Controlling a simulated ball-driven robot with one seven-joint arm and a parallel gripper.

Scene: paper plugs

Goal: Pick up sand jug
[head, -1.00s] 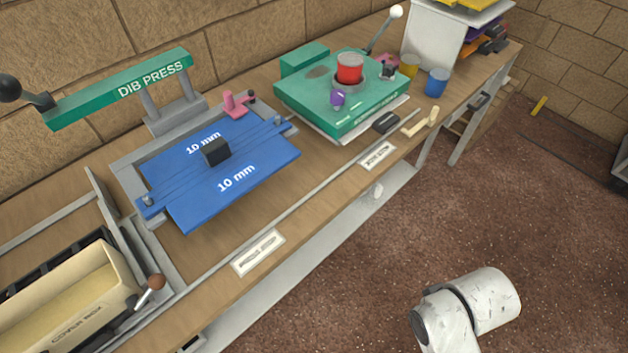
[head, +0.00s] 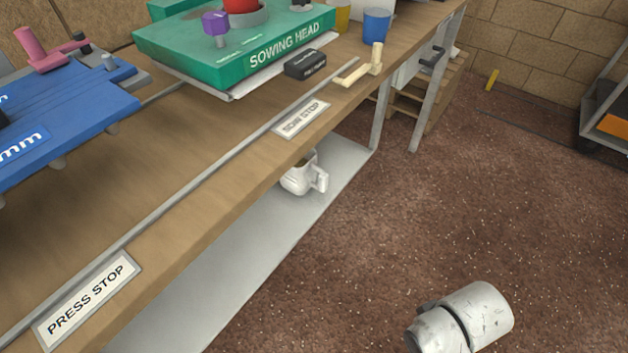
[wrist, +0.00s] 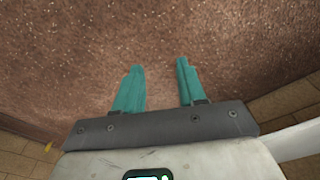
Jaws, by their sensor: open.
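A white jug (head: 301,177) with a handle on its right side stands on the pale lower shelf under the bench, below the SOW STOP label. Its upper part is partly hidden by the bench edge, and something brownish shows at its mouth. My gripper (wrist: 160,80) shows in the wrist view with two teal fingers apart and nothing between them, above the brown speckled floor. The jug is not in the wrist view. In the head view only a white link of my arm shows at the bottom right, well apart from the jug.
The wooden bench (head: 215,142) overhangs the lower shelf (head: 240,250). A bench leg (head: 381,112) stands to the right of the jug. The green sowing head (head: 240,55) and a blue cup (head: 376,26) are on top. A cart (head: 606,105) stands far right. The floor in front is clear.

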